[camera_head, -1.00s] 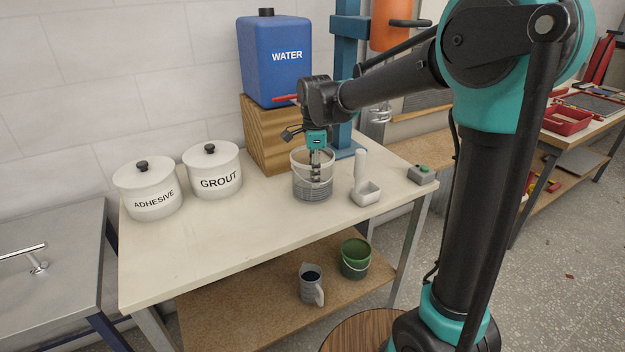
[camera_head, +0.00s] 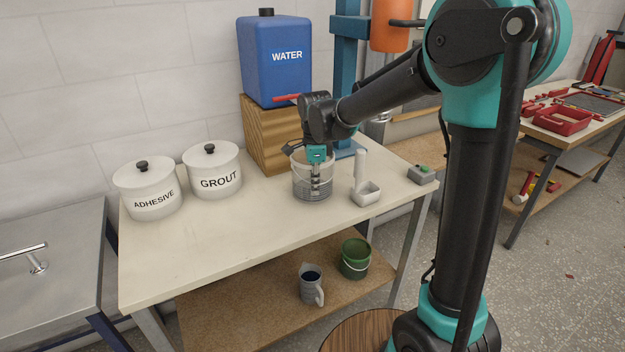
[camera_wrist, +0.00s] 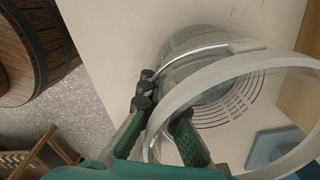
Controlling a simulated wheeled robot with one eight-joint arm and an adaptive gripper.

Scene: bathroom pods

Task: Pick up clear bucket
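The clear bucket (camera_head: 299,186) stands upright on the table, with grey measuring marks on its wall and a pale rim. My gripper (camera_head: 315,188) points down at the bucket, its fingers showing within the bucket's outline. In the wrist view, the bucket's rim (camera_wrist: 230,78) curves across the right side, and a wire handle runs near the fingertips. My gripper (camera_wrist: 160,112) has its two green-padded fingers apart, with the rim passing between them. One finger appears outside the wall and the other inside. Whether either finger touches the wall cannot be told.
Grout (camera_head: 212,170) and adhesive (camera_head: 148,190) pots stand left. The table's front middle is clear.

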